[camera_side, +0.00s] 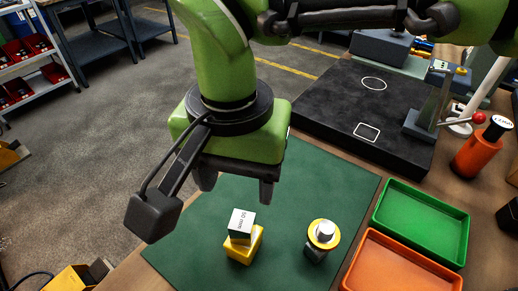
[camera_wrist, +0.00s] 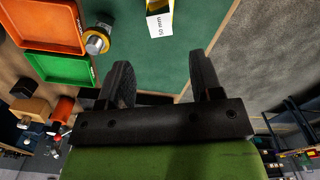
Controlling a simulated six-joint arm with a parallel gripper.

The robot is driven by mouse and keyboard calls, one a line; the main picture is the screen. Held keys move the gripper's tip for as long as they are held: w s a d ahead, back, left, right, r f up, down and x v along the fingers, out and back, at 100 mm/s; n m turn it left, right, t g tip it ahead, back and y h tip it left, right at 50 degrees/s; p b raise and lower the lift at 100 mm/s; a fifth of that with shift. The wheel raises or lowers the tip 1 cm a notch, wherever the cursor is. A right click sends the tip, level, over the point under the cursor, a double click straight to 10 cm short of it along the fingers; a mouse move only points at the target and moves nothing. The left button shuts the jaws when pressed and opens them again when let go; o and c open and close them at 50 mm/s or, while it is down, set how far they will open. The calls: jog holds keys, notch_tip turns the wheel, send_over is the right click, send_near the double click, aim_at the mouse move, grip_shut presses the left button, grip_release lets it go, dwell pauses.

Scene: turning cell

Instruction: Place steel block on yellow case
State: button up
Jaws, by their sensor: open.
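The steel block (camera_side: 241,222), a pale block marked "50 mm", rests on top of the yellow case (camera_side: 243,249) on the green mat. The block also shows in the wrist view (camera_wrist: 159,25), with a bit of the yellow case (camera_wrist: 165,4) at the top edge. My gripper (camera_side: 236,188) is open and empty, apart from the block and above and behind it in the side view. In the wrist view, both fingers of my gripper (camera_wrist: 160,72) are spread with nothing between them.
A round part with a yellow ring (camera_side: 323,234) stands right of the case. A green tray (camera_side: 425,225) and an orange tray (camera_side: 400,268) lie at the right. A black plate with a lever fixture (camera_side: 430,105) is behind. The green mat (camera_side: 190,245) is clear left of the case.

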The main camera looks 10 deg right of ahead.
jog(key=shift+r, duration=0.15)
jog(key=w+d+r+t+y, duration=0.1)
jog(key=w+d+r, duration=0.1)
jog(key=d+r, duration=0.6)
jog(key=w+d+r+t+y, duration=0.1)
jog(key=w+d+r, duration=0.1)
jog(key=d+r, duration=0.55)
jog(key=s+d+r+t, duration=0.2)
jog(key=s+d, duration=0.4)
jog(key=d, duration=0.6)
jog(key=s+d+f+t, duration=0.3)
jog(key=s+d, duration=0.3)
jog(key=s, duration=0.2)
jog(key=shift+f+n, duration=0.3)
jog(key=shift+f, duration=0.05)
